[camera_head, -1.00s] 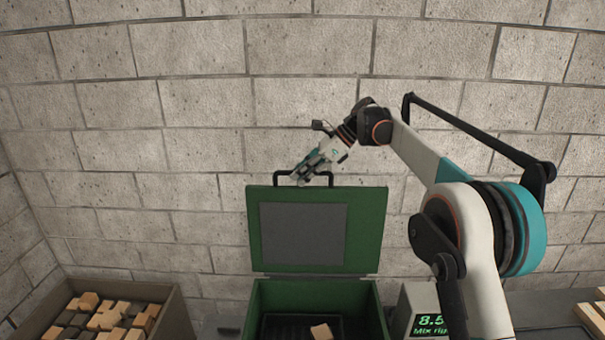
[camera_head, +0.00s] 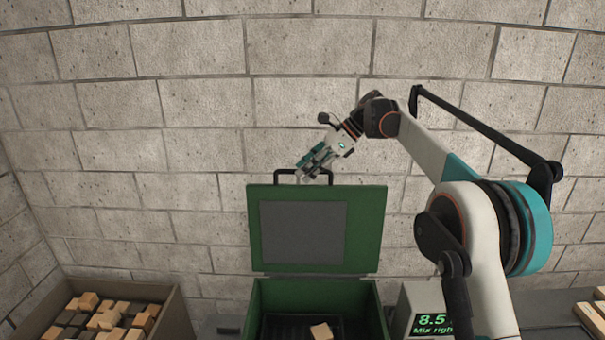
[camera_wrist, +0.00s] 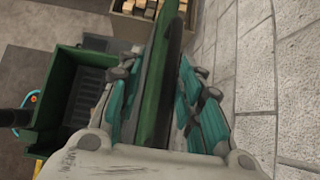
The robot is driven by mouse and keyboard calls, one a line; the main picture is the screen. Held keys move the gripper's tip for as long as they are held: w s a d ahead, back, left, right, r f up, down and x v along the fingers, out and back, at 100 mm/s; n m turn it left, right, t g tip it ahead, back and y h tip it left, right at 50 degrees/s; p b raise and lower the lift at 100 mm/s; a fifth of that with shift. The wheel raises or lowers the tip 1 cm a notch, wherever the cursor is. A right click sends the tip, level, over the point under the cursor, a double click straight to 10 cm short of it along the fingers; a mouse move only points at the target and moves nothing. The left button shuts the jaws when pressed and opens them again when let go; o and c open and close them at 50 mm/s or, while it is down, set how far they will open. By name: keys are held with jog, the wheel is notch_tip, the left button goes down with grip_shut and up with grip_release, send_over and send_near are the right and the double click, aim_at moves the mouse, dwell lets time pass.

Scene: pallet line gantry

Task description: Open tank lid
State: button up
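The green tank lid (camera_head: 367,230) stands upright at the back of the green tank (camera_head: 262,300), its grey inner panel facing the head camera. The dark lid handle (camera_head: 279,173) is on its top edge. The tank is uncovered, with a wooden block (camera_head: 320,331) inside.
A bin (camera_head: 172,310) of light and dark blocks stands at the lower left. A display box (camera_head: 408,305) reading 8.5 stands right of the tank. More wooden pieces (camera_head: 592,318) lie at the far right. The brick wall (camera_head: 300,90) is close behind the lid.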

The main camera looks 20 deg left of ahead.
jog(key=v, duration=0.9)
jog(key=shift+d+r, duration=0.2)
jog(key=shift+d, duration=0.05)
jog(key=shift+w, duration=0.1)
jog(key=s+d+f+n+t+h+b, duration=0.2)
jog(key=s+d+f+n+t+b, duration=0.15)
jog(key=s+d+f+b, duration=0.4)
jog(key=s+d+f+n+t+h+b, duration=0.2)
jog(key=s+d+f+n+b, duration=0.2)
jog(key=s+d+b, duration=0.6)
jog(key=s+d+f+n+t+h+b, duration=0.2)
jog(key=s+d+f+n+b, duration=0.2)
jog(key=s+f, duration=0.9)
jog(key=s+d+f+n+t+h+b, duration=0.1)
jog(key=s+d+f+b, duration=0.4)
jog(key=s+d+f, duration=0.6)
notch_tip(320, 180, down, 6)
jog(key=s+n+h, duration=0.1)
jog(key=n, duration=0.1)
jog(key=shift+s+d+n+t+h+b, duration=0.25)
jog(key=shift+s+n+t+h+b, duration=0.05)
jog(key=shift+s+n+t+h, duration=0.1)
